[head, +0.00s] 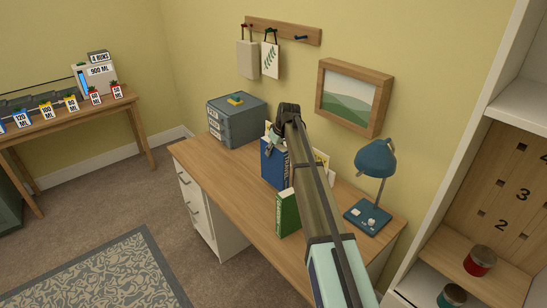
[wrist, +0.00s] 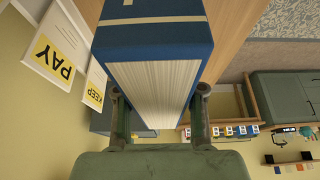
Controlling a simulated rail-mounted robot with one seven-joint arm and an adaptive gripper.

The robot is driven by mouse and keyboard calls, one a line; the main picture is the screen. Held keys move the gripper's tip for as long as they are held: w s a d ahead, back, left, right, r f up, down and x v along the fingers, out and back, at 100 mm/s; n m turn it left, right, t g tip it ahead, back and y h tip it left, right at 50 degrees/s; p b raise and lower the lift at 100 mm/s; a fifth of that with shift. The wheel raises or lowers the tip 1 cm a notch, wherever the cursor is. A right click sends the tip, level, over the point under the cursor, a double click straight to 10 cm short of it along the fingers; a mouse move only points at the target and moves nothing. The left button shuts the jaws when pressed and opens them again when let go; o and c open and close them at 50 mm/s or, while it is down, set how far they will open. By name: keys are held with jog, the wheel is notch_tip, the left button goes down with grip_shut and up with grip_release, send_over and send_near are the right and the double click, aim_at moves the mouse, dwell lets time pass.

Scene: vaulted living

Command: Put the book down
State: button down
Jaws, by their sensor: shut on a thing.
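A blue book (head: 272,166) is upright over the desk (head: 232,190), beside my arm in the head view. In the wrist view the blue book (wrist: 155,40) fills the upper middle, its white page edges facing the camera. My gripper (wrist: 158,112) has one finger on each side of the book and is shut on it. In the head view my gripper (head: 273,142) is at the book's upper end, partly hidden by my wrist. I cannot tell whether the book's lower edge touches the desk.
A green book (head: 287,213) stands on the desk nearer the front. A grey drawer box (head: 240,120) is at the desk's back left, a blue lamp (head: 376,160) at the right. Papers marked PAY (wrist: 55,60) and KEEP (wrist: 94,88) are close to the book. The desk's left front is clear.

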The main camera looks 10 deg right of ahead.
aim_at(278, 146)
jog(key=shift+f+p, duration=0.45)
jog(key=shift+f, duration=1.55)
jog(key=shift+f, duration=0.2)
jog(key=c, duration=0.7)
grip_release()
jog(key=shift+r, duration=0.1)
jog(key=b+v, duration=0.2)
jog(key=v, duration=0.9)
jog(key=shift+b, duration=0.3)
jog(key=shift+o, duration=0.5)
jog(key=shift+s+d+r, duration=0.1)
jog(key=shift+s+r, duration=0.05)
jog(key=shift+r, duration=0.45)
